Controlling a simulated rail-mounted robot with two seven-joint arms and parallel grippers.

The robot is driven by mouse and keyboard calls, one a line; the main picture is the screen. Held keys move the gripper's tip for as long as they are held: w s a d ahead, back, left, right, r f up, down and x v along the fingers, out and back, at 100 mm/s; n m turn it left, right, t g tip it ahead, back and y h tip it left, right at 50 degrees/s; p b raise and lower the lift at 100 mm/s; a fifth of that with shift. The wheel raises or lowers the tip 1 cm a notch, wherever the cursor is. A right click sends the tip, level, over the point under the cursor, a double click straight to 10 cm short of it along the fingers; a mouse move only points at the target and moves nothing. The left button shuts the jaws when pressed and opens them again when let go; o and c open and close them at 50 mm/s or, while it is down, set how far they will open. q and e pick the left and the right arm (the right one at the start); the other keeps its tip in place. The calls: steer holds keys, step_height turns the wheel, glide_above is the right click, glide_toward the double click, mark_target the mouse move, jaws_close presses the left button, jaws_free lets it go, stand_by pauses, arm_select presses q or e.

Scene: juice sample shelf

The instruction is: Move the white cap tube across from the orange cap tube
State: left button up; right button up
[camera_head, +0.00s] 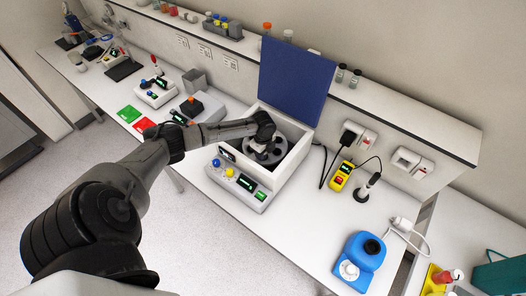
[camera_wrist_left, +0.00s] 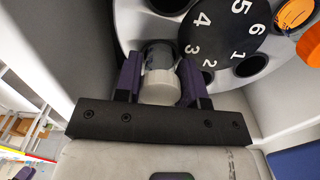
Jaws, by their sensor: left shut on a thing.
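The white cap tube (camera_wrist_left: 160,86) is between the two fingers of my left gripper (camera_wrist_left: 161,84), which is shut on it. Its clear end points to the rotor (camera_wrist_left: 222,32), beside the number 3. I cannot tell how deep it sits in a hole. The orange cap tube (camera_wrist_left: 312,44) is at the right edge of the left wrist view, on the rotor's far side near the number 6. In the head view my left gripper (camera_head: 265,138) reaches down into the open centrifuge (camera_head: 293,176), over the dark rotor (camera_head: 268,156). My right gripper is not in view.
The centrifuge's blue lid (camera_head: 295,82) stands raised behind, and its walls surround the gripper. A panel with buttons (camera_head: 240,186) is at its front. A yellow device (camera_head: 341,177) and a blue machine (camera_head: 360,262) stand to the right. A wall shelf (camera_head: 400,120) runs behind.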

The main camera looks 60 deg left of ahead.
arm_select(q)
steer(key=o, duration=1)
steer(key=shift+r, duration=0.15)
step_height(320, 180, up, 14)
steer(key=shift+f+b, duration=0.2)
steer(key=shift+b, duration=0.55)
